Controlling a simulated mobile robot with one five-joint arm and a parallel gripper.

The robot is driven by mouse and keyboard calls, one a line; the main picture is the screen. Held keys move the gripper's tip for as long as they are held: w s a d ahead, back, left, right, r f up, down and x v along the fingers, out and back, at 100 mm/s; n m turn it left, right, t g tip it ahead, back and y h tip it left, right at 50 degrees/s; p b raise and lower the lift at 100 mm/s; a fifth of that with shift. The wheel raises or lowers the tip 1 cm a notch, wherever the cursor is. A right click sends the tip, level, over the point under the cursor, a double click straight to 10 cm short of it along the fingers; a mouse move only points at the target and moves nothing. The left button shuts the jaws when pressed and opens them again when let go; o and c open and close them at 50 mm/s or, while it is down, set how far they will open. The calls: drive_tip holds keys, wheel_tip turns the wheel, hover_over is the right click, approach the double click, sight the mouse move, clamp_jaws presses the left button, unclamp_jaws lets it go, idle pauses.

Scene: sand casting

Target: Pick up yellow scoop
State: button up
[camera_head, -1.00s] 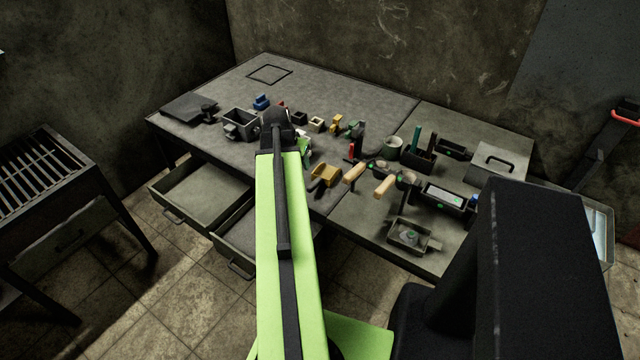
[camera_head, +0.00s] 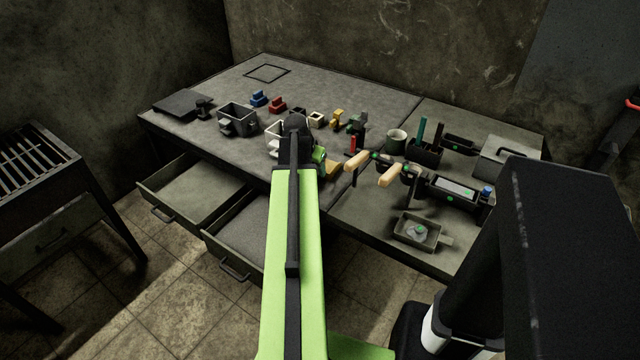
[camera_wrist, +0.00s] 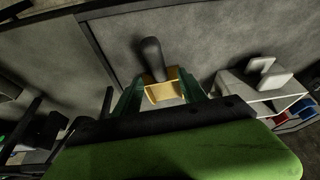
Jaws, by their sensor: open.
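The yellow scoop (camera_wrist: 163,92) lies on the grey tabletop in the wrist view, with its dark handle (camera_wrist: 152,58) pointing away from me. My gripper (camera_wrist: 162,84) is open, with one green finger on each side of the scoop's yellow body. I cannot tell whether the fingers touch it. In the head view only part of the yellow scoop (camera_head: 333,168) shows, near the table's front edge. My arm and gripper hide the rest of it there.
A box with a pale handled piece (camera_wrist: 266,78) stands close to my gripper's right in the wrist view. In the head view, wooden handles (camera_head: 390,175) lie right of the scoop. Two drawers (camera_head: 190,190) stand open below the table.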

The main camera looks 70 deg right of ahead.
drive_tip(key=b+x, duration=0.5)
drive_tip(key=shift+a+f, duration=0.1)
drive_tip(key=shift+f, duration=0.15)
drive_tip(key=shift+r, duration=0.2)
clamp_jaws()
